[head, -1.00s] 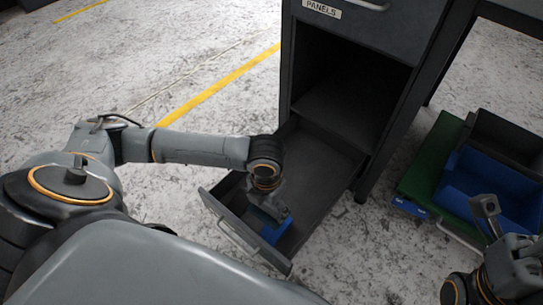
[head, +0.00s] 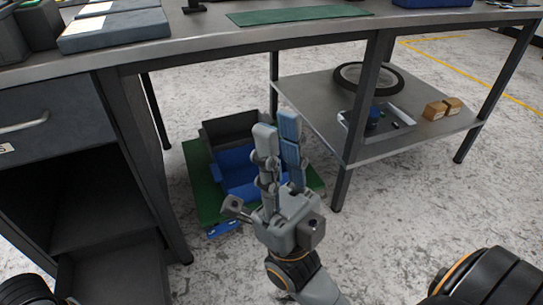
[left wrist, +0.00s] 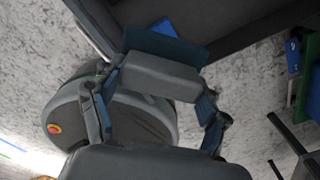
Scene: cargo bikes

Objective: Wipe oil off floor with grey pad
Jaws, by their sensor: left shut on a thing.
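The grey pad (left wrist: 160,76) shows in the left wrist view as a grey block with a dark teal face. My left gripper (left wrist: 161,88) is shut on it, one finger on each side. The left gripper is outside the head view. My right gripper (head: 278,135) points upward in the middle of the head view. Its two fingers stand a little apart with nothing between them. I cannot make out any oil on the visible floor (head: 385,215).
A workbench (head: 225,38) stands ahead, with a lower shelf (head: 415,132). Below it, a blue bin (head: 232,160) and a dark bin (head: 225,128) sit on a green base (head: 200,180). Floor at right is clear.

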